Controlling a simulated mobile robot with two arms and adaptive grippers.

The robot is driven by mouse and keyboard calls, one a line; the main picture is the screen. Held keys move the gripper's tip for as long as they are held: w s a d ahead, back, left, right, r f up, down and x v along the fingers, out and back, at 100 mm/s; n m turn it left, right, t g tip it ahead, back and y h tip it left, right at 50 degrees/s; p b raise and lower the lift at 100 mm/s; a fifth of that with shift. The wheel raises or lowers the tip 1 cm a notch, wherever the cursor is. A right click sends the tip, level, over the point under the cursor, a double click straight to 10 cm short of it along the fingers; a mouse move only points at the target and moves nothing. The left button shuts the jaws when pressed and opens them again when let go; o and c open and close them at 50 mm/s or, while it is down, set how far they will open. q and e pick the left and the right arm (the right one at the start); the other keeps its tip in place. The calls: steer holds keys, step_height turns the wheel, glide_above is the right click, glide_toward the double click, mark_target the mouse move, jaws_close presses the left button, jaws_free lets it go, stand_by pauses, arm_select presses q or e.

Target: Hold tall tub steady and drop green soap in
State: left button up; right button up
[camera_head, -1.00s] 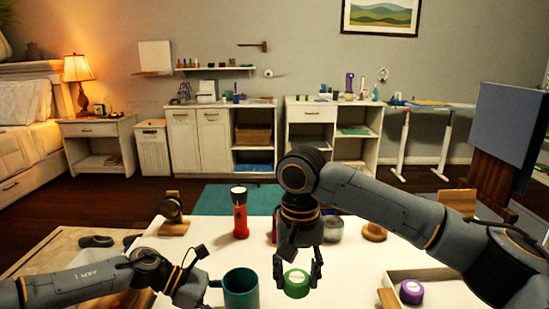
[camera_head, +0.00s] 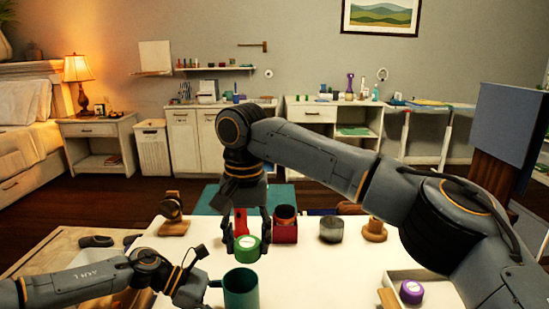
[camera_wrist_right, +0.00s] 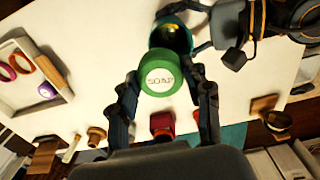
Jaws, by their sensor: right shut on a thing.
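The green soap (camera_head: 247,250) is a round puck held between the fingers of my right gripper (camera_head: 247,240). Its white label reads SOAP in the right wrist view (camera_wrist_right: 163,77). The tall tub (camera_head: 241,291) is a teal cylinder at the bottom middle of the head view. The soap is just beyond the tub's rim there and partly covers the tub's opening in the right wrist view (camera_wrist_right: 172,38). My left gripper (camera_head: 207,285) is at the tub's left side. Its fingertips are partly hidden, and I cannot tell how firmly they close on the tub.
A red flashlight (camera_head: 241,222) stands behind the soap, partly hidden. A red holder (camera_head: 285,232), a grey jar (camera_head: 331,230) and a wooden stand (camera_head: 374,231) are along the far table edge. A white tray holds a purple puck (camera_head: 411,291) at right. The table's middle right is clear.

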steer(key=shift+f, duration=1)
steer(key=o, duration=1.2)
steer(key=shift+o, duration=0.2)
step_height(320, 180, up, 12)
